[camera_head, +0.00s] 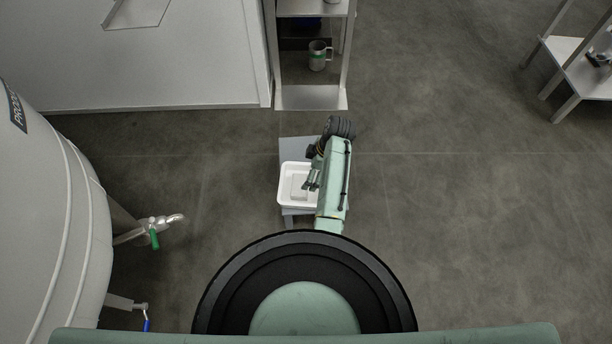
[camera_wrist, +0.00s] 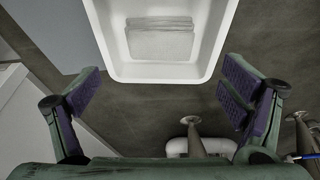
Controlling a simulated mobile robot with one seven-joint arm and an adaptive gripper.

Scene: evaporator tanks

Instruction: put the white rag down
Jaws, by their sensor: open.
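The white rag (camera_wrist: 160,40) looks like a flat, folded cloth lying on the floor of a white tray (camera_wrist: 160,72). In the head view the rag (camera_head: 299,186) shows as a pale rectangle inside the tray (camera_head: 284,203). The tray sits on a small grey stand (camera_head: 296,146). My gripper (camera_head: 311,186) is over the right side of the tray. In the wrist view my gripper (camera_wrist: 160,92) has its purple-padded fingers spread wide with nothing between them. The rag lies beyond the fingertips and apart from them.
A large white tank (camera_head: 40,210) with a green-handled valve (camera_head: 154,238) and a blue-handled valve (camera_head: 147,323) stands at left. A shelf (camera_head: 310,98) holding a mug (camera_head: 319,56) is at the back. Another rack (camera_head: 572,70) stands far right. The floor (camera_head: 460,210) at right is clear.

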